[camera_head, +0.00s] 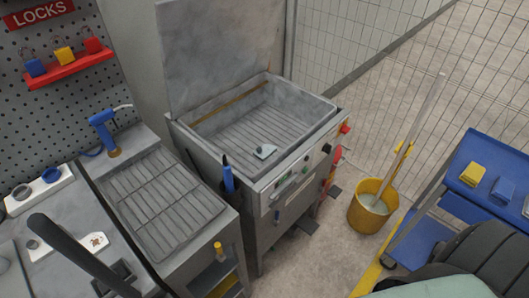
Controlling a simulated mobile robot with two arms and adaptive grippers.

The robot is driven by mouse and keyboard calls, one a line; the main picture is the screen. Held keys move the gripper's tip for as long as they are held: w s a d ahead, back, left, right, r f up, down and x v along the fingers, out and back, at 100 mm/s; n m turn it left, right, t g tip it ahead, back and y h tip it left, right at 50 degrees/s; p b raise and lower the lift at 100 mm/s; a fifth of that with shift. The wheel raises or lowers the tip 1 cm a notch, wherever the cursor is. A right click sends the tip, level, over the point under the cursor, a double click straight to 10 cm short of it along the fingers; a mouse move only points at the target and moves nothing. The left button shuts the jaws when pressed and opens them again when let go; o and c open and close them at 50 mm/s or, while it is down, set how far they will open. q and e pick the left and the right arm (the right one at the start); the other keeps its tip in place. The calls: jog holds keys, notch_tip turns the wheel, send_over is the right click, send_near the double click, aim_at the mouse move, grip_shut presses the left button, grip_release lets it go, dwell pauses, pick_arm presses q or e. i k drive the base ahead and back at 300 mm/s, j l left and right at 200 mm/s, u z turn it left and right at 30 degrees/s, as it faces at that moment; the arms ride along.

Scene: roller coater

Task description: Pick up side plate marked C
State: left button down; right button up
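No letter C can be read on anything in view, so I cannot tell which thing is the side plate. A small pale grey plate-like piece (265,151) lies inside the open machine's basin, near its front wall. A small white plate with a red mark (95,241) lies on the grey bench at the lower left; its mark is too small to read. Neither my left gripper nor my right gripper can be made out in this view.
The open machine (302,140) has a raised lid. A slatted drain tray (165,205) is left of it. A yellow bucket (369,207) stands on the floor; a blue cart (505,165) is at right. A lock board (65,68) hangs upper left.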

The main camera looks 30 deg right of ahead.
aim_at(262, 153)
jog(key=l+z, duration=0.3)
jog(key=z, duration=0.15)
jog(key=k+l+z, duration=0.1)
jog(key=l+z, duration=0.5)
jog(key=z, duration=0.25)
